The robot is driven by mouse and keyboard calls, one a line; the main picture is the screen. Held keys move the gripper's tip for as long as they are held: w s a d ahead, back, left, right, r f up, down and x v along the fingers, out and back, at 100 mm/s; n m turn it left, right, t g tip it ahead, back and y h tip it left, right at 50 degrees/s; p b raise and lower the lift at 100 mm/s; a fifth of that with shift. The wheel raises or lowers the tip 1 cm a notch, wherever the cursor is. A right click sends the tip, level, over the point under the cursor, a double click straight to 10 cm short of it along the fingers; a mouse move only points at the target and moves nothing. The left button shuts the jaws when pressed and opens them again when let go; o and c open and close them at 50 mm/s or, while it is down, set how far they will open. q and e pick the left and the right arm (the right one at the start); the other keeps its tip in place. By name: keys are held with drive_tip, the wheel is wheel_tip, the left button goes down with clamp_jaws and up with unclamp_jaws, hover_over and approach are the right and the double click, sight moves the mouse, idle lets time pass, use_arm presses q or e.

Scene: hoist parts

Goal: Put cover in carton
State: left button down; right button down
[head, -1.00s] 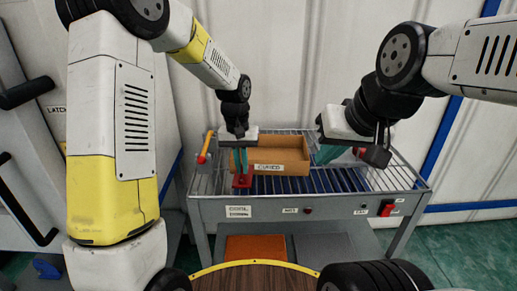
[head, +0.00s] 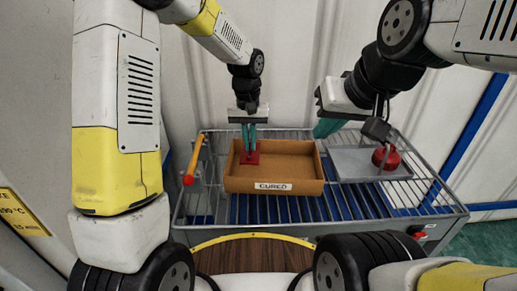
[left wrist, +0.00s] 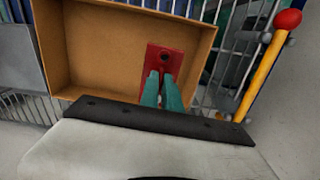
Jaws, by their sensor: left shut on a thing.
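The cover is a red rectangular plate with a dark hole (head: 251,158). My left gripper (head: 249,150) is shut on it with its teal fingers. The cover is within the left part of the open brown carton marked "CURED" (head: 274,186). The left wrist view shows the cover (left wrist: 160,57) inside the carton's outline, close to a side wall (left wrist: 203,50). I cannot tell whether it touches the carton floor. My right gripper (head: 327,128) hangs at the right, behind the grey tray; its fingers are partly hidden.
The carton stands on a wire-rack table (head: 340,208). To its right, a grey tray (head: 350,165) holds a round red part (head: 386,157). A yellow lever with a red knob (head: 194,158) stands just left of the carton.

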use_arm(q)
drive_tip(key=shift+f, duration=3.55)
drive_tip(key=shift+f, duration=0.15)
drive_tip(key=c, duration=1.6)
unclamp_jaws()
drive_tip(key=shift+o, duration=0.2)
